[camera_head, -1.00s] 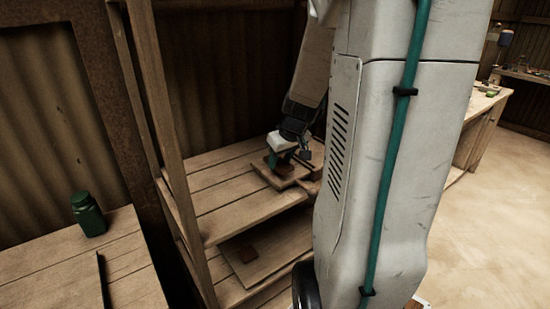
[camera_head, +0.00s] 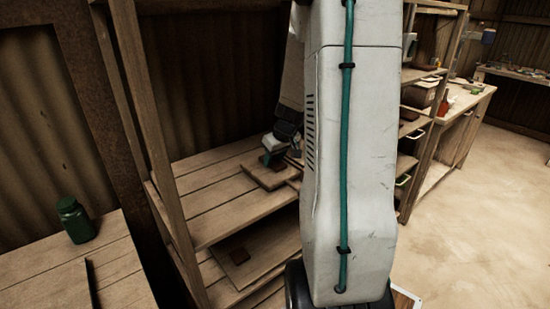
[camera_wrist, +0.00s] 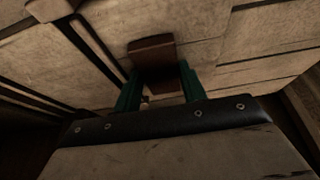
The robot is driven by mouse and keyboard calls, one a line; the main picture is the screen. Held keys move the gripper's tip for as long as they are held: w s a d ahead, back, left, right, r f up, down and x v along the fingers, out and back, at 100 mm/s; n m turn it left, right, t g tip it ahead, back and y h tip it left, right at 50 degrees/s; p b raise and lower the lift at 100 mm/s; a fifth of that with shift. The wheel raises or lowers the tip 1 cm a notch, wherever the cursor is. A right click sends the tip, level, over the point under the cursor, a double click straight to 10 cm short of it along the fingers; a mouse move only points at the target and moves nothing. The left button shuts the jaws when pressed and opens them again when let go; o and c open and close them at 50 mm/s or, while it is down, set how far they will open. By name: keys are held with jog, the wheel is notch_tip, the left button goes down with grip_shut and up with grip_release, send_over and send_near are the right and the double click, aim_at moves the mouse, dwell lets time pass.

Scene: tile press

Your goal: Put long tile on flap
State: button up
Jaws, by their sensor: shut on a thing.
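My gripper (camera_head: 272,157) is low over a wooden board (camera_head: 262,180) on the upper shelf, partly hidden by my arm. In the wrist view its green fingers (camera_wrist: 158,86) are shut on a reddish-brown tile (camera_wrist: 152,49), which sticks out past the fingertips. I take this for the long tile. In the head view the tile is mostly hidden at the gripper, and I cannot tell whether it touches the board. I cannot make out for sure which part is the flap.
A wooden post (camera_head: 140,90) stands at the shelf's left. A green jar (camera_head: 75,220) stands on a table at the left. The upper shelf's left part is bare.

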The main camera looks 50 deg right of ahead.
jog(key=shift+f, duration=0.1)
jog(key=o, duration=1.1)
